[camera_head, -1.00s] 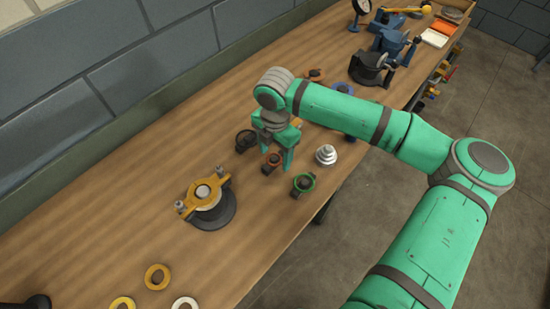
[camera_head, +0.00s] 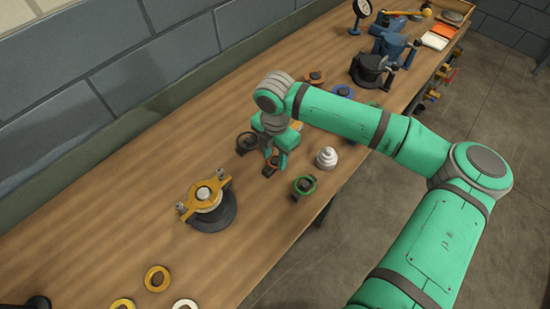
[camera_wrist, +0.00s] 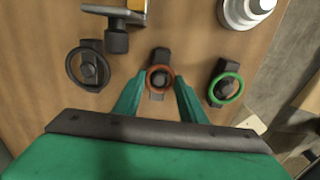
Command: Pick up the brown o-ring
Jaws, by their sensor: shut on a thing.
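The brown o-ring (camera_wrist: 160,78) is a thin reddish-brown ring around a dark holder in the wrist view, between a black ring and a green ring. It also shows in the head view (camera_head: 271,164), partly hidden by a finger. My gripper (camera_wrist: 160,84) reaches down over it, with a green fingertip on its left and right sides. The fingers have closed on the o-ring, which still sits at its holder. My gripper also shows in the head view (camera_head: 275,163).
A black ring on a holder (camera_wrist: 88,67) stands left and a green ring on a holder (camera_wrist: 226,83) right, both close to the fingers. A white stepped part (camera_head: 326,157) is near. A yellow-clamped casing (camera_head: 207,203) stands on the wooden bench (camera_head: 100,230).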

